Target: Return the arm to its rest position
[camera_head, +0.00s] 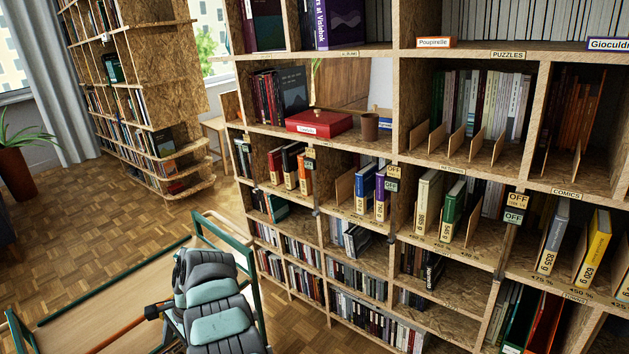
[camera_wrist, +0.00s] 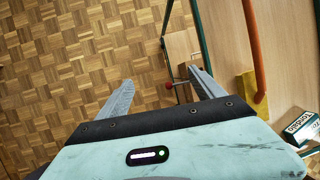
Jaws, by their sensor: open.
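My arm (camera_head: 212,300), grey with pale teal panels, is in the lower left of the head view, over a green-framed cart and apart from the shelves. My gripper (camera_wrist: 162,76) shows in the wrist view with its two grey fingers spread wide. Nothing is between them, and parquet floor shows below. In the head view my gripper's fingers are hidden from sight.
A tall chipboard bookwall (camera_head: 340,135) with books and boxes fills the right. The green-framed cart (camera_head: 110,290) has a wooden deck. In the wrist view a yellow block (camera_wrist: 252,92) and a lettered box (camera_wrist: 305,128) lie at right. Parquet floor (camera_head: 110,218) is clear at left.

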